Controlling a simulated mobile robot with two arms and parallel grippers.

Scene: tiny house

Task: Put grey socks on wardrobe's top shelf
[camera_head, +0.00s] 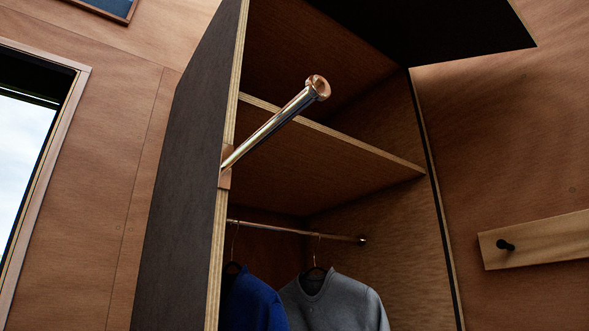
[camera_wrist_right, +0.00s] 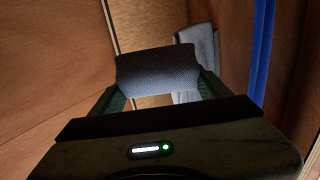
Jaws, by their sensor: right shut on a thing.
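The grey socks (camera_wrist_right: 157,71), a dark textured bundle, show in the right wrist view. My right gripper (camera_wrist_right: 158,84) is shut on them, one finger at each side. In the head view the wardrobe (camera_head: 188,180) stands open, seen from below. Its top shelf (camera_head: 330,137) crosses the upper part. I see its front edge and underside; its upper surface is hidden. The part of the compartment above the shelf that shows looks empty. Neither gripper shows in the head view, and my left gripper is in no view.
A metal rod (camera_head: 272,127) with a copper end sticks out from the wardrobe's left front edge. A dark panel (camera_head: 430,25) juts out at the top. A blue garment (camera_head: 252,300) and a grey garment (camera_head: 335,303) hang below the shelf. A peg board (camera_head: 540,240) is at right.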

